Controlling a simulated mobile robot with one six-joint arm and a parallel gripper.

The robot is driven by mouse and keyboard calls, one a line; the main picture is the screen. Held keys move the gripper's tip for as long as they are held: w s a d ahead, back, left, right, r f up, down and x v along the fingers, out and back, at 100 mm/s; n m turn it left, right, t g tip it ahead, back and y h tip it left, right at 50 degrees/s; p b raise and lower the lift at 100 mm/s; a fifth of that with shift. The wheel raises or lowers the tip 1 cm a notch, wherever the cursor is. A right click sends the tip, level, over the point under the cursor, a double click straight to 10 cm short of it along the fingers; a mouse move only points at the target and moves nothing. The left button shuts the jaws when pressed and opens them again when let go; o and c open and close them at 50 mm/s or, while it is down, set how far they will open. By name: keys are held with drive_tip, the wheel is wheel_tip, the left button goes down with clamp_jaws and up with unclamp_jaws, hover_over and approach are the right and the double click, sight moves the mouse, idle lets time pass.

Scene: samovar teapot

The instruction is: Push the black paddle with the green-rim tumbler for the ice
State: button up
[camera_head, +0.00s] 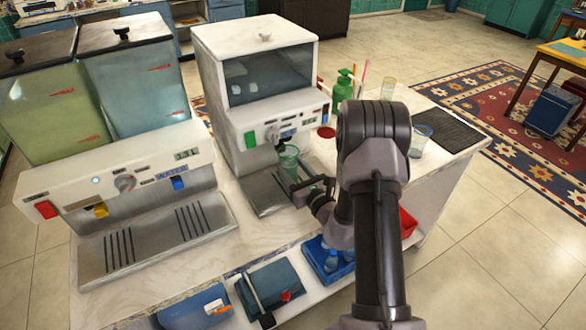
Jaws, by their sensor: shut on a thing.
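The green-rim tumbler (288,158) is upright beneath the front of the white ice machine (226,112), above its metal drip tray (266,205). My gripper (294,181) is shut on the tumbler, reaching in from the right, with my arm across the middle of the picture. A small dark part, perhaps the black paddle (287,134), shows under the machine's front panel just above the tumbler's rim. I cannot tell whether the tumbler touches it. I see no ice clearly in the tumbler.
A drink dispenser with two clear tanks (135,95) stands to the left. A green pump bottle (343,87), clear cups (420,138) and a black mat (448,130) are at the counter's right. A blue bin (327,262) sits below the front edge.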

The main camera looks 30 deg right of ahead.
sight(293, 169)
drive_tip(key=shift+w, duration=0.25)
drive_tip(key=shift+w+p, duration=0.3)
drive_tip(key=shift+w, duration=0.4)
drive_tip(key=shift+s, duration=0.1)
drive_tip(key=shift+s+d+b, duration=0.1)
drive_tip(key=shift+s+b, duration=0.8)
drive_tip(key=shift+s, duration=1.55)
drive_tip(key=s+b, duration=0.2)
drive_tip(key=s, duration=0.2)
drive_tip(key=s+b, duration=0.3)
drive_tip(key=s, duration=0.2)
drive_tip(key=shift+s+d+f, duration=0.1)
drive_tip(key=shift+s+d, duration=0.1)
drive_tip(key=shift+s, duration=0.25)
